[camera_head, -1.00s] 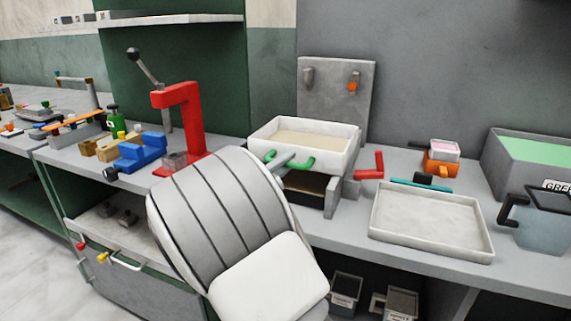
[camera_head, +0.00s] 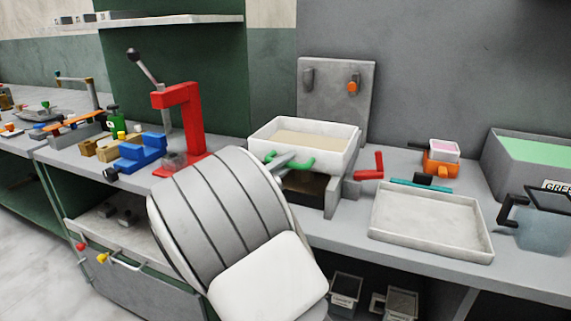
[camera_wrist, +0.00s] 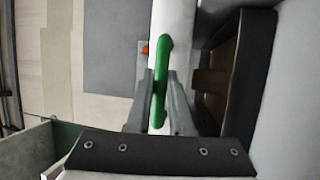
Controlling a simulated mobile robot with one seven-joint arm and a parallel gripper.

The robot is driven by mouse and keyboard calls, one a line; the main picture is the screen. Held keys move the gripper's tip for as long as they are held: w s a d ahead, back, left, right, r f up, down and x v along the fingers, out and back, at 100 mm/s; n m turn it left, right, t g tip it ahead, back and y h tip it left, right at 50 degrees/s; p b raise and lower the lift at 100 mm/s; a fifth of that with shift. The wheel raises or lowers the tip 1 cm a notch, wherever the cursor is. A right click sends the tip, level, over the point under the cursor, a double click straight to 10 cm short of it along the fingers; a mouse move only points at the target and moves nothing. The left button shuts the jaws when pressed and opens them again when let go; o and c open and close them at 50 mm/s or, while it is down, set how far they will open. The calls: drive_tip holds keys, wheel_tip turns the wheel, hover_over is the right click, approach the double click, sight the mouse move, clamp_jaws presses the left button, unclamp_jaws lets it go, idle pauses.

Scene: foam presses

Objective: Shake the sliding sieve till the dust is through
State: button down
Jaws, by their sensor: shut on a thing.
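The sliding sieve is a white box (camera_head: 335,147) with a tan layer inside, on a grey frame (camera_head: 336,194) on the bench. Its green handle (camera_head: 298,165) is on the front side. My gripper (camera_wrist: 159,92) is shut on the green handle, which runs between its two fingers in the wrist view. In the head view my grey fingers (camera_head: 285,161) reach the handle, and my arm hides part of the frame. A dark open space (camera_head: 305,186) shows under the sieve. I cannot tell how much dust is still in the sieve.
A red press (camera_head: 190,115) stands left of my arm, with a blue vice (camera_head: 142,150) beside it. A red lever (camera_head: 370,168) sticks out right of the frame. A shallow white tray (camera_head: 432,225) and a jug (camera_head: 540,222) stand farther right.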

sight(298, 150)
drive_tip(key=w+d+p, duration=0.1)
drive_tip(key=w+p, duration=0.1)
drive_tip(key=w+d+p, duration=0.1)
drive_tip(key=w+p, duration=0.1)
drive_tip(key=w, duration=0.1)
drive_tip(key=w+p, duration=0.1)
drive_tip(key=w, duration=0.2)
drive_tip(key=shift+d+r+p, duration=0.1)
drive_tip(key=shift+d+p, duration=0.3)
drive_tip(key=c, duration=0.8)
unclamp_jaws()
drive_tip(key=p+v, duration=0.2)
drive_tip(key=v, duration=1.5)
drive_tip(key=shift+s+f+p, duration=0.1)
drive_tip(key=shift+f+p, duration=0.1)
drive_tip(key=shift+p, duration=0.1)
